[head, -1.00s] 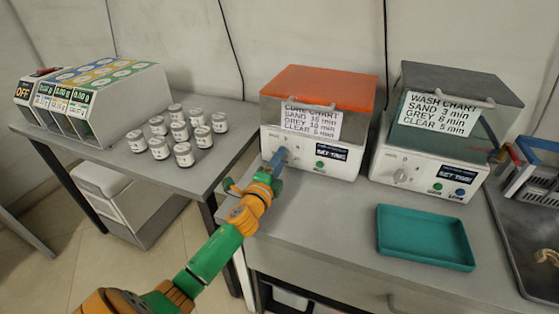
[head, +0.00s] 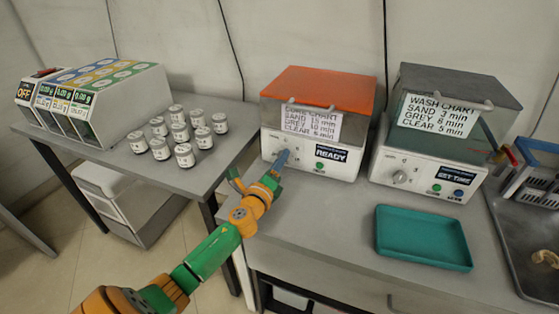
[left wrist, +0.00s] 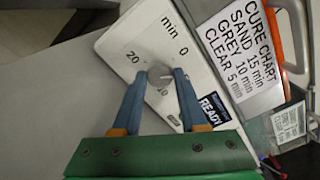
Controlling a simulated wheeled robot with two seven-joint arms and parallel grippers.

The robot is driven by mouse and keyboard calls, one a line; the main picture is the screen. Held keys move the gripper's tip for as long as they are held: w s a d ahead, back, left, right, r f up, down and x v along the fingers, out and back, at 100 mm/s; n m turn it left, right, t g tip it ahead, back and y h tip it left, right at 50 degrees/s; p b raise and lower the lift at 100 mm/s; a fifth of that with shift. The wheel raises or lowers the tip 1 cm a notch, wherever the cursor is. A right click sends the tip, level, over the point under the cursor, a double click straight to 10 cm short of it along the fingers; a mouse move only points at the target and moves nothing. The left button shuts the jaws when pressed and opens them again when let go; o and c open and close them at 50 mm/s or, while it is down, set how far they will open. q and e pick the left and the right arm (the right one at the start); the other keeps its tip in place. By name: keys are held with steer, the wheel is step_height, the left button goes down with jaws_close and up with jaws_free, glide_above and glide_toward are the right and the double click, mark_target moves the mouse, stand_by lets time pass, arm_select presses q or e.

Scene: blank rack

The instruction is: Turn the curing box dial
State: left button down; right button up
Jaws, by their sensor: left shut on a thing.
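The curing box (head: 318,120) stands on the bench with an orange lid and a "CURE CHART" label. Its front display (head: 331,154) reads "READY", also legible in the left wrist view (left wrist: 210,108). The small grey dial (left wrist: 160,75) sits between printed marks including 0 and 20. My left gripper (head: 281,160) reaches the box's front panel. In the left wrist view its blue fingers (left wrist: 161,76) stand on both sides of the dial, shut on it. The dial is mostly hidden by the fingers in the head view. My right gripper is out of view.
A wash box (head: 430,130) with its own dial (head: 400,177) stands to the right. A teal tray (head: 422,237) lies in front of it, near a sink (head: 525,245). Several white jars (head: 185,155) and a dispenser (head: 90,100) occupy the left table.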

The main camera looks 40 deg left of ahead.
arm_select(q)
steer(key=m+p, duration=0.1)
steer(key=m, duration=0.4)
steer(key=shift+r, duration=0.1)
steer(key=shift+m, duration=0.3)
stand_by(0.4)
steer(key=shift+c, duration=2.3)
jaws_free()
steer(key=v, duration=0.7)
